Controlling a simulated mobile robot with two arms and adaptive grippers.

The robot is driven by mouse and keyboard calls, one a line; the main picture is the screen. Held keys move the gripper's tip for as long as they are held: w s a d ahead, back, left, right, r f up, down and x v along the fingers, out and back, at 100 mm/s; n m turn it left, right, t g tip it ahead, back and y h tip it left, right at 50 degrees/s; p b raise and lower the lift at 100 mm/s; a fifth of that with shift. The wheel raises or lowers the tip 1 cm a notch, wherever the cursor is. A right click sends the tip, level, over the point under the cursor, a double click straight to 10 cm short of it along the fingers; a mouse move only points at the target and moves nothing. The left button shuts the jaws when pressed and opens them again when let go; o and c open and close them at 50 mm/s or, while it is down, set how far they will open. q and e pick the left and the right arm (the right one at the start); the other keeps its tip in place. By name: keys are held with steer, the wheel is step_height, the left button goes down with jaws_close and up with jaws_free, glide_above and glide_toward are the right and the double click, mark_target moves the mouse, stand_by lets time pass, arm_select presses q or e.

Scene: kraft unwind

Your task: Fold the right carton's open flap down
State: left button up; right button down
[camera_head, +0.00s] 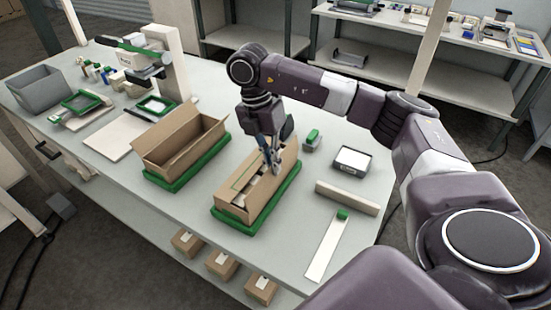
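The right carton (238,203) is a brown cardboard box in a green-rimmed holder (238,228) near the table's front edge. Its top looks at least partly open, with pale pieces showing inside. A brown panel rises at its far right side; I cannot tell whether it is the flap or the wall. My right gripper (273,170) points down over the carton's far half, its fingertips at or just above the opening. The fingers look close together, but whether they are shut or touching the carton is unclear. My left gripper is out of view.
A second open carton (180,143) stands in a green holder to the left. A small labelled box (352,160), a beige bar (347,198) and a white strip (328,250) lie to the right. A grey bin (37,88) is far left.

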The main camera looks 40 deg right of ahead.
steer(key=shift+w+a+f+g+h+p, duration=0.2)
steer(key=shift+w+g+h+p, duration=0.25)
steer(key=shift+g+p, duration=0.95)
steer(key=shift+w+a+f+g+h+p, duration=0.15)
steer(key=shift+w+g+h+p, duration=0.5)
steer(key=shift+p, duration=1.25)
steer(key=shift+s+g, duration=0.15)
steer(key=shift+g, duration=0.1)
steer(key=c, duration=2.6)
jaws_free()
steer(key=shift+c, duration=0.2)
steer(key=o, duration=0.4)
steer(key=shift+o, duration=0.2)
steer(key=shift+v, duration=3.75)
